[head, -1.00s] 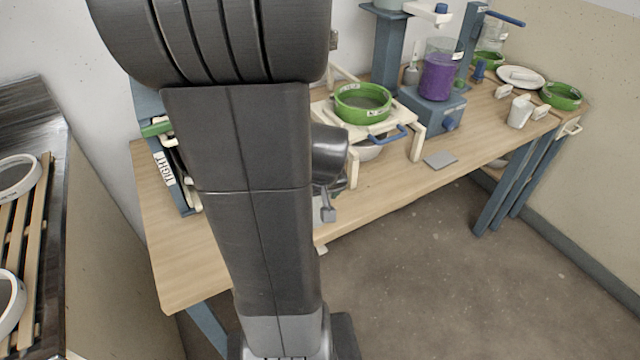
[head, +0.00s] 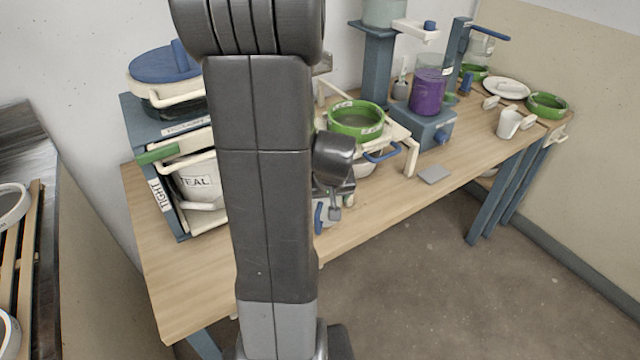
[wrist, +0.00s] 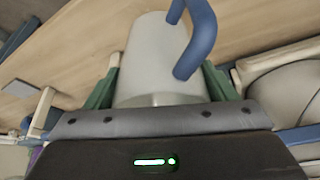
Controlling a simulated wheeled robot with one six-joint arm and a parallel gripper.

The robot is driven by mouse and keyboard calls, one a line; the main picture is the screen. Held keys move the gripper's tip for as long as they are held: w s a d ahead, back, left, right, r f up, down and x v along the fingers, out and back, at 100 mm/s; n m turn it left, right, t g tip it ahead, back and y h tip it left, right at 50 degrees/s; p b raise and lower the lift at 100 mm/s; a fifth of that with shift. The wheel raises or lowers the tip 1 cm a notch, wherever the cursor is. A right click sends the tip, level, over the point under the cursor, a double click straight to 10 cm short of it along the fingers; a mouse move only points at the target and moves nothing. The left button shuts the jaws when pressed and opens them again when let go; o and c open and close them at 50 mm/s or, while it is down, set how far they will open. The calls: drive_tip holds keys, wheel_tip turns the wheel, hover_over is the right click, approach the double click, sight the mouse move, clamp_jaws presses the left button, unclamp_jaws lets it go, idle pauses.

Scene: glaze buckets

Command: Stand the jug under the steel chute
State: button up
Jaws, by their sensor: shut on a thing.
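The jug is a pale grey-white cylinder (wrist: 155,50) with a blue handle (wrist: 198,38) in the wrist view. My gripper (wrist: 160,85) is shut on it, with a green finger on each side of its body. In the head view, only part of the jug shows beside my arm, with its blue handle (head: 318,218) over the table's front edge. My arm hides most of the gripper there. I cannot make out the steel chute for certain in either view.
A green sieve (head: 356,120) on a cream stand and a blue-based machine with a purple vessel (head: 427,92) stand to the right. The wooden table (head: 170,275) is bare at front left.

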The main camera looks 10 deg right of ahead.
drive_tip(key=shift+w+d+f+p, duration=0.1)
drive_tip(key=shift+w+f+p, duration=0.35)
drive_tip(key=shift+w, duration=0.8)
drive_tip(key=shift+w+f+p, duration=0.1)
drive_tip(key=shift+w+f, duration=0.6)
drive_tip(key=shift+w, duration=0.5)
drive_tip(key=shift+w+d+f+p, duration=0.1)
drive_tip(key=shift+w+f+p, duration=0.35)
drive_tip(key=shift+w, duration=0.8)
drive_tip(key=shift+f, duration=0.2)
drive_tip(key=shift+f+b, duration=0.15)
drive_tip(key=shift+b, duration=0.25)
drive_tip(key=o, duration=0.7)
drive_tip(key=shift+o, duration=0.2)
drive_tip(key=shift+r+p, duration=0.3)
drive_tip(key=shift+p, duration=0.1)
drive_tip(key=v, duration=1.1)
drive_tip(key=shift+s+r, duration=0.15)
drive_tip(key=shift+r, duration=0.25)
